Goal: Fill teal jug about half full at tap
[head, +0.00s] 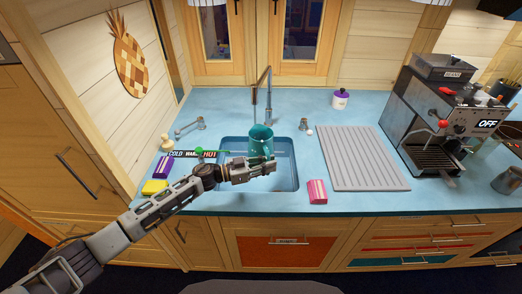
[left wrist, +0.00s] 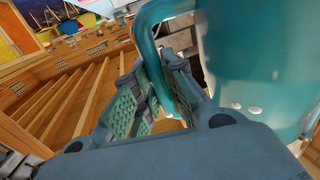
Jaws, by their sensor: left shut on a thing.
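The teal jug (head: 260,143) is upright over the sink (head: 291,180), below the spout of the tap (head: 268,85). My left gripper (head: 262,168) reaches in from the left and is shut on the jug's handle. In the left wrist view the fingers (left wrist: 160,105) close around the handle of the teal jug (left wrist: 255,60), with the jug body to the right. I cannot see the water level inside the jug, and no clear stream shows from the tap. A strip marked COLD, WARM and HOT (head: 193,154), with a green marker above it, is left of the sink. My right gripper is not in view.
A yellow sponge (head: 154,187) and a purple item (head: 163,166) lie left of the sink. A pink striped box (head: 317,191) stands by its right front corner. A grey ribbed drainboard (head: 362,158) and a coffee machine (head: 446,115) are to the right. A purple-lidded jar (head: 340,98) stands behind.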

